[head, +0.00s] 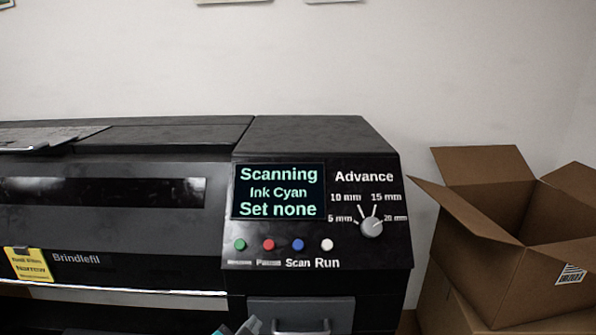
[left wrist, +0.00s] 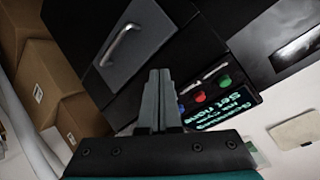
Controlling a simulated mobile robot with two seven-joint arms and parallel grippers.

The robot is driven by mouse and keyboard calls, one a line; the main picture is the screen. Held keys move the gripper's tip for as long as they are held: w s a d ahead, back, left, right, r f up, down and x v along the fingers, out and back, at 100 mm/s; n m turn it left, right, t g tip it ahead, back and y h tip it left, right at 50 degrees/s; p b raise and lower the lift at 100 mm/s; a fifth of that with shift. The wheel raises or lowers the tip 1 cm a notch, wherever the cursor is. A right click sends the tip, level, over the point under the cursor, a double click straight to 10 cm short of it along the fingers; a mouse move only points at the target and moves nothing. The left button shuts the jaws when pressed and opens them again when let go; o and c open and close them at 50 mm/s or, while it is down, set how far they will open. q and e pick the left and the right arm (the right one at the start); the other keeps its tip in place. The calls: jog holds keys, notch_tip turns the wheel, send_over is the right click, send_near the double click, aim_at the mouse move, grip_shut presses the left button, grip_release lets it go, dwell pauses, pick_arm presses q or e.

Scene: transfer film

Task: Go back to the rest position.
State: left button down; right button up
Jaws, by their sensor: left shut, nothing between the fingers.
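A black printer (head: 320,140) fills the middle and left of the head view. Its screen (head: 279,191) reads "Scanning", "Ink Cyan", "Set none". Below it is a row of green, red, blue and white buttons, with an "Advance" knob (head: 371,228) to the right. My left gripper (head: 250,326) only just shows at the bottom edge of the head view, below the buttons. In the left wrist view its fingers (left wrist: 158,78) are together and hold nothing, in front of the printer's face. The screen (left wrist: 228,112) is tilted there. My right gripper is in neither view.
Open cardboard boxes (head: 500,270) are stacked right of the printer. A drawer with a handle (head: 301,327) is below the panel. A yellow tag (head: 30,264) hangs on the printer's front at left. A grey sheet (head: 45,138) lies on top.

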pick_arm(q)
jog(key=s+a+f+n+g+y, duration=0.1)
jog(key=s+a+f+n+g, duration=0.2)
jog(key=s, duration=0.5)
jog(key=s+a+f+n+g, duration=0.2)
jog(key=s+f+g, duration=0.1)
jog(key=s+f, duration=0.3)
jog(key=s+a+f+n+g+y, duration=0.1)
jog(key=s+a+f+n+g, duration=0.15)
jog(key=s, duration=0.65)
notch_tip(320, 180, down, 30)
jog(key=s+g+b, duration=0.1)
jog(key=g+b, duration=0.1)
jog(key=b, duration=0.6)
jog(key=s+a+f+b, duration=0.1)
jog(key=s+f+b, duration=0.2)
jog(key=s+f, duration=0.4)
jog(key=s+a+f+b, duration=0.2)
jog(key=s+f+b, duration=0.2)
jog(key=s+f, duration=0.4)
notch_tip(320, 180, down, 7)
jog(key=shift+s+a+r+m+g, duration=0.15)
jog(key=shift+s+m+g, duration=0.1)
jog(key=shift+m+g, duration=0.1)
